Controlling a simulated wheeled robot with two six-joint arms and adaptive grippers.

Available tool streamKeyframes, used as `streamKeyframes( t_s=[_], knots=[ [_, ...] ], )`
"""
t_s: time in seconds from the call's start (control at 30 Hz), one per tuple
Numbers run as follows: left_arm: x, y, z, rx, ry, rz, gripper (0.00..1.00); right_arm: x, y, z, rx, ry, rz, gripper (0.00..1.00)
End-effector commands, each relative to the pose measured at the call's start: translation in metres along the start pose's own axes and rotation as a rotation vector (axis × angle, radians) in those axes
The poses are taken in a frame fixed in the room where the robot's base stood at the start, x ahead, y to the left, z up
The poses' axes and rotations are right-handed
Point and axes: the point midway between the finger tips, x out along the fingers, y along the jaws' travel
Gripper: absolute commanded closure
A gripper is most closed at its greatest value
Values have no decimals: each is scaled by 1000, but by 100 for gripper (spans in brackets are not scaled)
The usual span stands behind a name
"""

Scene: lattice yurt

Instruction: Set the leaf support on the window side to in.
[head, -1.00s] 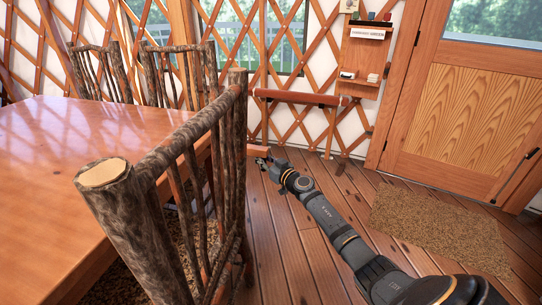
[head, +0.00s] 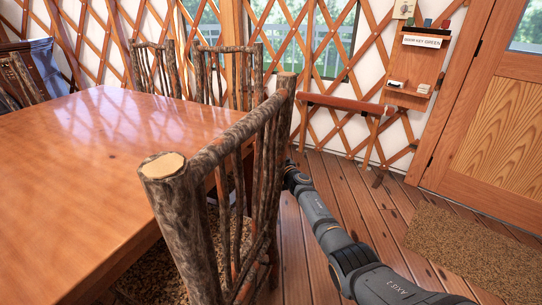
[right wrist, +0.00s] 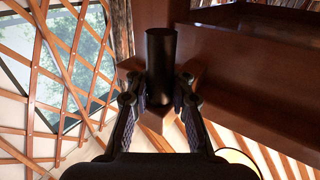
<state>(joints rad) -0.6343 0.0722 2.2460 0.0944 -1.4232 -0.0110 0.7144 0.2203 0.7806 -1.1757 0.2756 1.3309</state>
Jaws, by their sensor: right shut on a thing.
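In the right wrist view my right gripper (right wrist: 160,82) is shut on a dark cylindrical knob (right wrist: 161,52). Behind the knob is the squared end of a wooden bar, the leaf support (right wrist: 155,122), close to the brown wooden underside of the table (right wrist: 240,60). How far the support sticks out is hard to tell. In the head view the table (head: 80,150) is at left. My right arm reaches to the right edge of the nearest log chair, which hides the fingertips and the support. My left gripper is not in view.
The log chair (head: 190,205) stands close to my right arm. More log chairs (head: 225,75) stand beyond the table. A lattice wall with a window (head: 305,35), a wall shelf (head: 410,90), a door (head: 500,120) and a doormat (head: 480,245) lie beyond.

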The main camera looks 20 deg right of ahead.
Motion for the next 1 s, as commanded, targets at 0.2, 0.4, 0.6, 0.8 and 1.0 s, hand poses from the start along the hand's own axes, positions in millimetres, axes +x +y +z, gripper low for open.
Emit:
streamKeyframes(
  t_s=[0.2,0.4,0.6,0.8,1.0],
  knots=[
    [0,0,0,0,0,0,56,-1,-7,6,7,-6,-13,67],
    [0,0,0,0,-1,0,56,0,-5,4,5,-4,-9,56],
    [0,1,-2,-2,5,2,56,-2,-3,3,3,-3,-7,56],
    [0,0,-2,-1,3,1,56,-20,-3,5,-1,-4,-9,56],
    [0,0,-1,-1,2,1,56,-60,-3,5,-4,-5,-8,56]
  ],
)
